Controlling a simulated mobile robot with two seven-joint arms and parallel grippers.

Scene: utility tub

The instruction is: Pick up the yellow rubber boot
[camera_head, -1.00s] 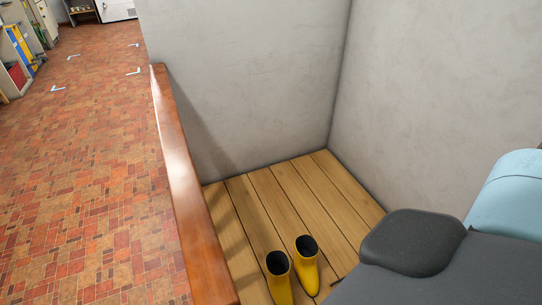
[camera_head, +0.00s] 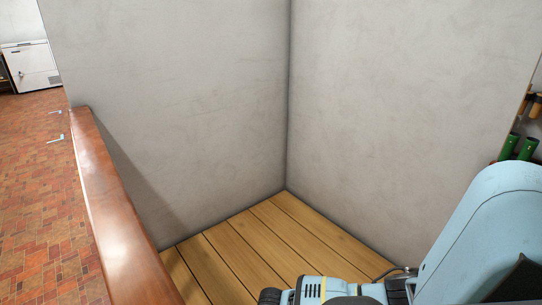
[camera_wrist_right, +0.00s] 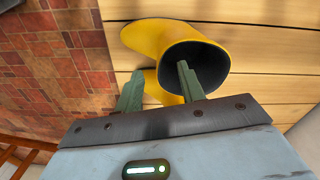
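A yellow rubber boot (camera_wrist_right: 150,36) with a dark opening is in the right wrist view, over the wooden planks. Part of a second yellow boot (camera_wrist_right: 152,88) shows behind my fingers. My right gripper (camera_wrist_right: 157,78) has its two green fingers apart. The right finger overlaps the boot's dark opening; the left finger is outside it, over the planks. I cannot tell whether the right finger is inside the boot or only in front of it. The head view shows neither boot, only my right arm at the lower right. My left gripper is not in view.
Grey walls (camera_head: 190,90) meet in a corner behind the plank floor (camera_head: 240,250). A reddish-brown ledge (camera_head: 115,220) borders the planks at left, with red brick-patterned floor (camera_head: 35,220) beyond.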

